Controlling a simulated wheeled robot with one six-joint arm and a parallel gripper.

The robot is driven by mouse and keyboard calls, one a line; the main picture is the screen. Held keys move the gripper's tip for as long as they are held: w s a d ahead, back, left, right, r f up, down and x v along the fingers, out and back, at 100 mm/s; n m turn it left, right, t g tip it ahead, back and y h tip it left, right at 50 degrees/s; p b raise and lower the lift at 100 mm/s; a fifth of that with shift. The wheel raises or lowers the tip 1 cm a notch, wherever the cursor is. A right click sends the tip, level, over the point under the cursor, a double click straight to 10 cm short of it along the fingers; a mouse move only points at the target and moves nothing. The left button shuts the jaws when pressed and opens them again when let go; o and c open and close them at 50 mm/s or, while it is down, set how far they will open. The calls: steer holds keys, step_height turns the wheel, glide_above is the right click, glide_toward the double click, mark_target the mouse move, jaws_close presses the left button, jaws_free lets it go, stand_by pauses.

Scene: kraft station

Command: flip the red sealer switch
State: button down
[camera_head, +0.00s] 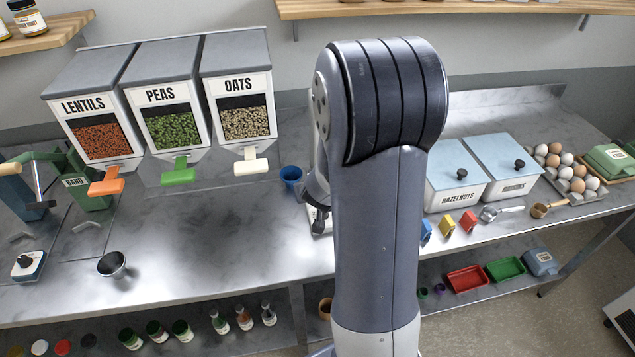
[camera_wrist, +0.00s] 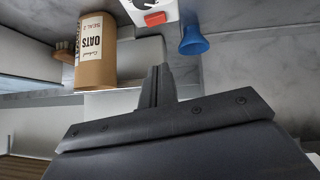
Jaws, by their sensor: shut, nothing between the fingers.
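The red sealer switch (camera_wrist: 155,19) sits on the edge of a white box (camera_wrist: 142,8) with a dark dial, at the top of the wrist view. I cannot tell which way the switch is set. My gripper (camera_wrist: 157,72) is shut and empty. Its fingertips point toward the switch and show below it in the picture, apart from it. A brown oats bag (camera_wrist: 96,65) stands to the left of the fingers. In the head view my arm hides the switch and most of the gripper; a white edge of something shows beside the arm.
A blue cup (camera_wrist: 193,40) is close to the right of the switch; it also shows in the head view (camera_head: 291,177). Dispensers for lentils, peas and oats (camera_head: 237,95) stand at left.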

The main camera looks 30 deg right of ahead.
steer(key=shift+v, duration=1.85)
steer(key=shift+s+d, duration=0.3)
steer(key=shift+d, duration=0.1)
steer(key=b+x, duration=0.2)
steer(key=x, duration=0.2)
steer(key=b+x, duration=0.2)
steer(key=x, duration=0.1)
steer(key=s+f+b+x, duration=0.1)
steer(key=x, duration=0.3)
steer(key=shift+w+f+b, duration=0.2)
steer(key=shift+b, duration=0.2)
steer(key=shift+s+d+f+b, duration=0.15)
steer(key=shift+f+b, duration=0.65)
steer(key=shift+f, duration=0.1)
